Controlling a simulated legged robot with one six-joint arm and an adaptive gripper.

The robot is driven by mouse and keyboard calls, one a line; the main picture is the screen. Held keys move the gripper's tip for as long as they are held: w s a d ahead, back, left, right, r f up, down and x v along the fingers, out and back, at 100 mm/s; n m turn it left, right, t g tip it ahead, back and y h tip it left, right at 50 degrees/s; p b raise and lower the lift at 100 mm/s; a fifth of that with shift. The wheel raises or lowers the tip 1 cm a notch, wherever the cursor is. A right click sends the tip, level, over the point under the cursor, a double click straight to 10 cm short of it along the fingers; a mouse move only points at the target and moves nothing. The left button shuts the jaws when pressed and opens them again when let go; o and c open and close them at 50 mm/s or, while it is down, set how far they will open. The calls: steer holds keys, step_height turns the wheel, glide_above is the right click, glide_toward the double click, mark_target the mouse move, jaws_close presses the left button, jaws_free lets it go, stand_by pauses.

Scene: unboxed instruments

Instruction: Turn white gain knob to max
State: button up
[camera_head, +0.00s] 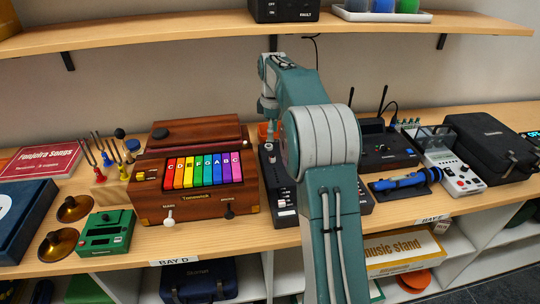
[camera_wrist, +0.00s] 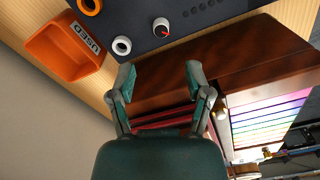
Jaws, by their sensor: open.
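A dark panel (camera_wrist: 135,18) at the top of the wrist view carries a knob (camera_wrist: 161,26) with a pale cap, a dark base and a red mark. I take it for the white gain knob; no label is readable. My gripper (camera_wrist: 160,73) is open and empty, its two teal fingers apart. The knob lies beyond the fingertips in the picture, not between them. In the head view the dark device (camera_head: 285,208) with white sliders stands partly behind my arm, and my gripper (camera_head: 268,110) hangs over its back left end. The exact gap there is unclear.
A white ring socket (camera_wrist: 122,45) sits beside the knob. An orange tray (camera_wrist: 66,48) stands next to the panel. A wooden instrument with rainbow keys (camera_head: 203,170) stands close on the left. A black box (camera_head: 385,150) and blue flashlight (camera_head: 405,181) are right.

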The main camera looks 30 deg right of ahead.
mark_target(272, 156)
steer(key=f, duration=0.8)
steer(key=shift+a+f, duration=0.25)
steer(key=shift+f, duration=0.1)
steer(key=shift+d+f, duration=0.1)
steer(key=shift+d, duration=0.1)
steer(key=shift+d, duration=0.1)
jaws_close()
